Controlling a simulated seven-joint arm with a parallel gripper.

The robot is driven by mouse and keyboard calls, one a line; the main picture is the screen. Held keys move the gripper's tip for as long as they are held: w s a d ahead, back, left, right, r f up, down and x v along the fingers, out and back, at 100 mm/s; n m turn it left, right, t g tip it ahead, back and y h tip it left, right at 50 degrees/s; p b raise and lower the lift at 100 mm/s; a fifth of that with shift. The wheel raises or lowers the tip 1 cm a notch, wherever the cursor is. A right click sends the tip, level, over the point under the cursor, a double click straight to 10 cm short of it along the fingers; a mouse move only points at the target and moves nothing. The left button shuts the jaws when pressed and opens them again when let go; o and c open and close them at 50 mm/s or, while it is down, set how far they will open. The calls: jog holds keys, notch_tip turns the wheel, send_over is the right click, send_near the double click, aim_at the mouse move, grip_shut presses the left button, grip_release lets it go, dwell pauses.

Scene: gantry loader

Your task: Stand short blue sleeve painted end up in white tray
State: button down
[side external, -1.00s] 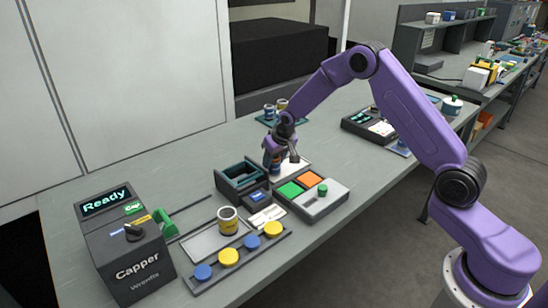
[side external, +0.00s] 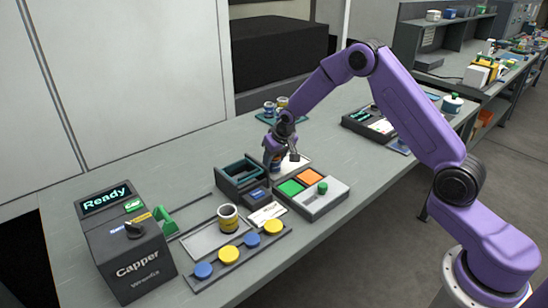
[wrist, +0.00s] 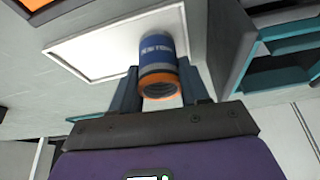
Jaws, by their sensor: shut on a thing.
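The short blue sleeve (wrist: 158,48) is between my gripper's fingers (wrist: 160,88) in the wrist view. It has a blue band with white lettering, a grey band and an orange rim around the open end that faces the camera. Its other end points at the white tray (wrist: 95,47). In the side view my gripper (side external: 274,158) is shut on the sleeve at the left part of the white tray (side external: 297,163). The fingers partly hide the sleeve there, and I cannot tell whether it touches the tray.
A dark box with a teal frame (side external: 229,184) stands close to the left. A grey panel (side external: 325,198) with green and orange squares lies in front. Several sleeves stand on a teal mat behind. The capper (side external: 137,265) and a yellow-banded cup (side external: 228,222) are nearer the front.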

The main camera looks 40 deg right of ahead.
jog(key=shift+c, duration=0.8)
grip_release()
notch_tip(320, 180, up, 9)
dwell(1.1)
dwell(0.4)
